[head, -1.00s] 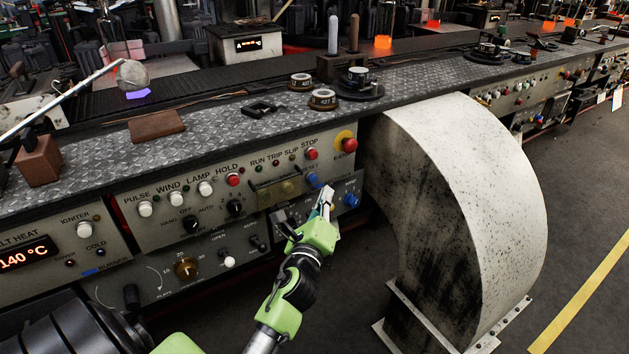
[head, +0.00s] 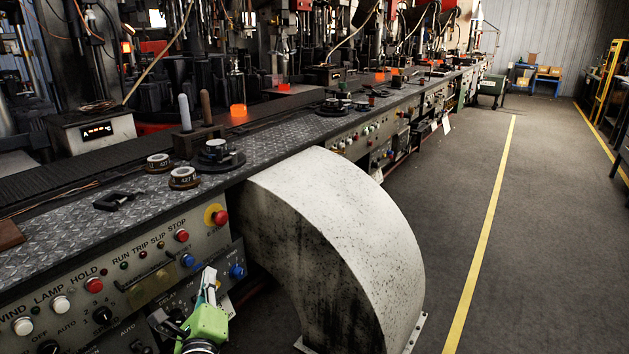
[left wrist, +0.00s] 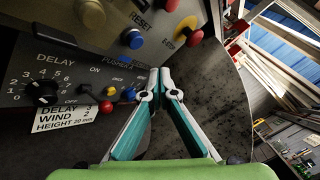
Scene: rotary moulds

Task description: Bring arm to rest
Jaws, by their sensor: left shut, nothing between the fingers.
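My left gripper (head: 209,285) shows at the bottom of the head view, in front of the control panel (head: 150,265) and just below its blue buttons. Its green body is cut by the lower frame edge. In the left wrist view the two teal and white fingers (left wrist: 160,78) meet at their tips, with nothing between them. They point toward the lower panel and the dark side of the curved duct. I cannot tell how far the tips are from the panel. My right gripper is not in view.
A big speckled curved duct (head: 345,230) stands close to the right of my left gripper. The tread-plate bench (head: 75,225) above the panel holds small round gauges and a stand with two rods (head: 197,135). Open floor with a yellow line (head: 487,220) lies to the right.

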